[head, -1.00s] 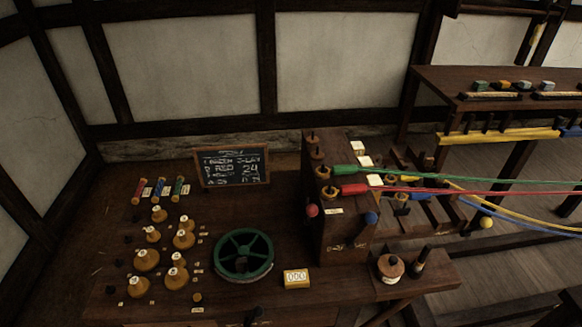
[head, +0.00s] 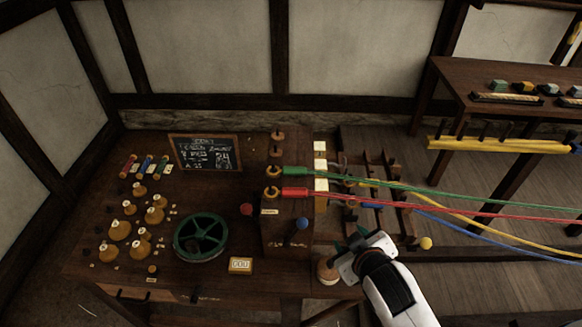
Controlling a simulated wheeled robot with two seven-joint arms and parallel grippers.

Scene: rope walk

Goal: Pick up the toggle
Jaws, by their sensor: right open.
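I cannot tell for sure which piece is the toggle. A round wooden piece (head: 327,272) stands near the right end of the bench, partly covered by my right gripper (head: 352,240). The dark upright peg seen beside it earlier is now hidden behind the gripper. The right gripper comes in from the lower right, its jaws open, with dark green fingertips just right of the round piece. Nothing shows between them. I cannot tell whether they touch anything. My left gripper is not in view.
A wooden headstock (head: 287,228) holds green (head: 294,171) and red (head: 294,192) rope ends, with ropes stretching right. A yellow ball (head: 426,243) is close right of my gripper.

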